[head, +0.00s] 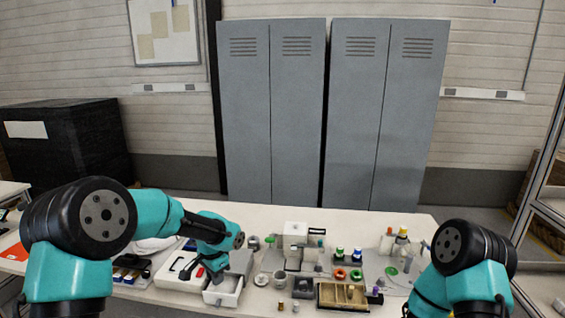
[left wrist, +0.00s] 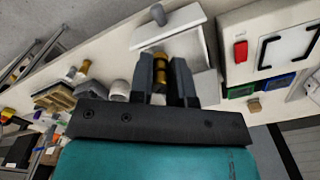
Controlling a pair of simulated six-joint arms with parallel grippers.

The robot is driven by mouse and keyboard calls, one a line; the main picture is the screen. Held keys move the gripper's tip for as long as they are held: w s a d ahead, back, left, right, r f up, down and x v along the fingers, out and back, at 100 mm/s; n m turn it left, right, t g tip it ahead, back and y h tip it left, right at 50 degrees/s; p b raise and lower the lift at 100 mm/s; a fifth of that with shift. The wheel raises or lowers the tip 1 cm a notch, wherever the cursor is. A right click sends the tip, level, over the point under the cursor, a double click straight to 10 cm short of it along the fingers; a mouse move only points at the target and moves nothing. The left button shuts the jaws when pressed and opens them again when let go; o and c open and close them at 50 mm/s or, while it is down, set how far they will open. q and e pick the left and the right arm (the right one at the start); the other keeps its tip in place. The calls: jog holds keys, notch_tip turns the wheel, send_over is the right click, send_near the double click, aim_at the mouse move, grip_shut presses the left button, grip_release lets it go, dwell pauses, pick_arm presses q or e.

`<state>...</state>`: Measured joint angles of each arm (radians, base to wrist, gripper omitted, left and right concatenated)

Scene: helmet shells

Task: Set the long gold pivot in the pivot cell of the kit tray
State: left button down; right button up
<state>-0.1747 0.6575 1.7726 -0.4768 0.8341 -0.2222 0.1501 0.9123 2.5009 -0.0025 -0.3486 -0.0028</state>
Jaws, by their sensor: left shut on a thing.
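A gold pivot (left wrist: 160,66) shows between the fingers of my left gripper (left wrist: 168,68) in the left wrist view. The gripper is shut on it, and the fingers hide part of it. In the head view my left gripper (head: 215,278) points down at an open white drawer (head: 222,297), front left of centre. The drawer also shows behind the fingers in the left wrist view (left wrist: 190,45). A brown tray with compartments (head: 321,301), which looks like the kit tray, lies to the right; I cannot tell its pivot cell. My right gripper is out of view.
Small cups and metal parts (head: 280,280) stand between drawer and brown tray. Red and green rings (head: 340,273) and several bottles (head: 402,235) lie further right and back. Grey lockers (head: 325,110) stand behind the table.

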pick_arm(q)
jog(key=s+n, duration=0.4)
jog(key=n, duration=0.1)
jog(key=shift+a+r, duration=0.2)
jog(key=shift+d, duration=0.15)
